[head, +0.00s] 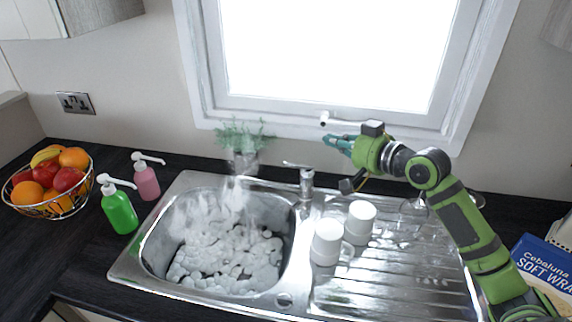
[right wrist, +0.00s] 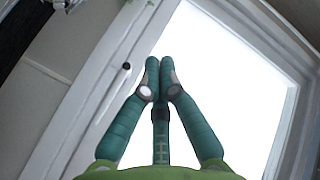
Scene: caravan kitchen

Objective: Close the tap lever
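The metal tap (head: 306,183) stands at the back rim of the steel sink, between basin and drainer. Its small lever (head: 296,164) sits on top and points left. My right gripper (head: 331,141) is above and to the right of the lever, apart from it, in front of the window's lower frame. In the right wrist view its green fingers (right wrist: 160,68) come together at the tips with nothing visible between them. The tap is not seen in that view. A pale, blurred streak hangs over the back of the basin; I cannot tell if it is running water. My left gripper is out of view.
White foam (head: 228,255) fills the basin. Two white mugs (head: 327,243) (head: 361,219) stand on the drainer just right of the tap. A plant (head: 243,143) and soap bottles (head: 119,209) (head: 146,181) are left. The window handle (head: 345,121) is close to my right gripper.

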